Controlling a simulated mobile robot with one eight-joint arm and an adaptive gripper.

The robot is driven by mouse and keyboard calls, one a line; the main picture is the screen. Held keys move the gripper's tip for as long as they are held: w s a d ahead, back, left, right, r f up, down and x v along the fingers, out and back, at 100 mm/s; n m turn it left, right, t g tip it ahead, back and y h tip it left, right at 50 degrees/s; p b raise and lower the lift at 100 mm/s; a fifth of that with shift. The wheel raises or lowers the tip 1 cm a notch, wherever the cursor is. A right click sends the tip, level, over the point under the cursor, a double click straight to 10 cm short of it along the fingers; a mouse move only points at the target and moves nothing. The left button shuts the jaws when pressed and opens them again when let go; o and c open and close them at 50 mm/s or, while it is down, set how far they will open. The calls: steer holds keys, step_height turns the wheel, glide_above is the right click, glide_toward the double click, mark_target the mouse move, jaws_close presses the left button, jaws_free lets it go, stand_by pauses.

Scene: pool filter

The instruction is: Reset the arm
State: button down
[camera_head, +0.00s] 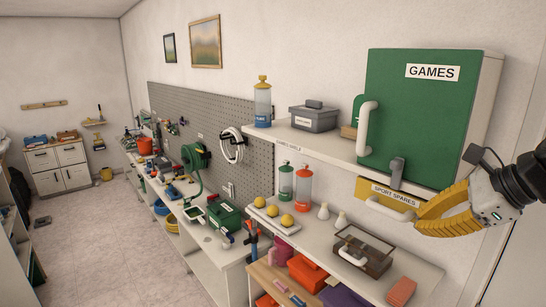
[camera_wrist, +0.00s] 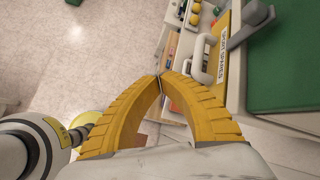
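My gripper (camera_head: 422,222) has curved yellow fingers and hangs at the right of the head view. It appears in front of the right end of the yellow SPORT SPARES drawer (camera_head: 374,189) and its pale handle. In the wrist view my gripper (camera_wrist: 159,75) has its two fingertips together, with nothing visible between them. The drawer (camera_wrist: 217,55) lies to the right of the fingertips there. I cannot tell from these views whether a finger touches the drawer handle (camera_wrist: 198,58).
A green GAMES cabinet door (camera_head: 420,120) with a pale handle stands above the drawer. A grey box (camera_head: 314,119) sits on the shelf. Below are a clear-lidded case (camera_head: 362,250) and yellow balls (camera_head: 272,211) on the bench. Open tiled floor (camera_head: 110,235) lies left.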

steer(key=s+a+f+n+h+b, duration=0.1)
steer(key=s+a+f+n+b, duration=0.2)
steer(key=f+n+b, duration=0.4)
steer(key=s+a+f+n+h+b, duration=0.2)
steer(key=f+n+b, duration=0.6)
steer(key=f, duration=1.6)
steer(key=s+a+f+n+h+b, duration=0.2)
steer(key=s+a+f+n+b, duration=0.4)
steer(key=f+b, duration=0.6)
step_height(320, 180, down, 4)
steer(key=shift+a+r+n, duration=0.15)
steer(key=shift+a+n, duration=0.35)
steer(key=shift+n, duration=0.2)
